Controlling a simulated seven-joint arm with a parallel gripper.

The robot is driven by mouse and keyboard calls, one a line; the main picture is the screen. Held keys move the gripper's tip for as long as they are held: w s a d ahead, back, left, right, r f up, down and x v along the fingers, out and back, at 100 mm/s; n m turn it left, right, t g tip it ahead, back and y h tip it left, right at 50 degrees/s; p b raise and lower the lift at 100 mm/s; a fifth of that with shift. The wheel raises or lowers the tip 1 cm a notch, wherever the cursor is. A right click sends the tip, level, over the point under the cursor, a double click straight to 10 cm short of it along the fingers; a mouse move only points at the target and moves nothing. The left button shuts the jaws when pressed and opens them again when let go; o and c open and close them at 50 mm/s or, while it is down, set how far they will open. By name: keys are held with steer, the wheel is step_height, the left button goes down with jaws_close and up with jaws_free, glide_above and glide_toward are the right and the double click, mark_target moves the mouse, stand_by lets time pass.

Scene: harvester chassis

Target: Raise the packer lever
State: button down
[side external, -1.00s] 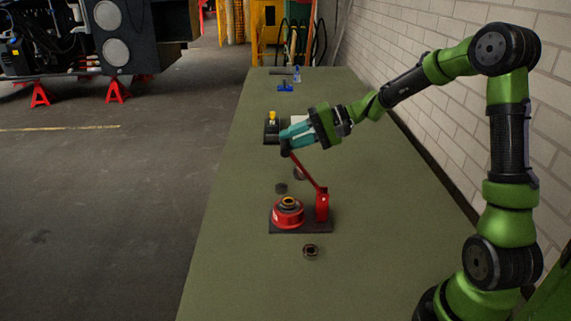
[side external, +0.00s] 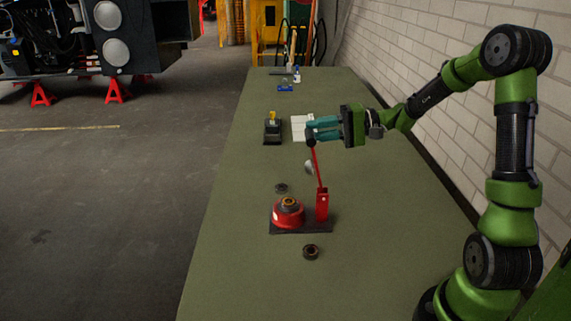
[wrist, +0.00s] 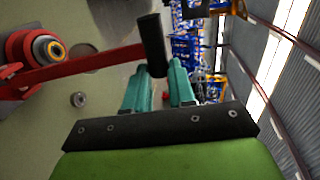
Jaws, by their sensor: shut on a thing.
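The packer stands on a dark base plate (side external: 300,229) on the bench, with a red round body (side external: 288,217) at its left and a red upright post (side external: 322,206) at its right. Its red lever (side external: 317,165) rises steeply from the post, leaning slightly left, and ends in a black grip. The red bar (wrist: 85,65) and black grip (wrist: 152,45) show in the wrist view. My gripper (side external: 312,134) is shut on the grip, with its teal fingers coming from the right. The fingers partly hide the grip in the side view.
A dark ring (side external: 311,251) lies in front of the packer and a dark disc (side external: 281,188) behind it. A black and yellow device (side external: 272,128) and white sheets (side external: 300,128) are farther back. A brick wall (side external: 430,110) borders the bench's right side.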

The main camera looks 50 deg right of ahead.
steer(key=shift+s+f, duration=0.1)
steer(key=shift+f, duration=0.2)
steer(key=c, duration=1.2)
jaws_free()
steer(key=shift+o, duration=1.2)
steer(key=shift+r, duration=0.1)
steer(key=shift+d, duration=0.1)
steer(key=v, duration=1.6)
steer(key=shift+s+d, duration=0.2)
steer(key=shift+s, duration=0.05)
steer(key=shift+r, duration=0.1)
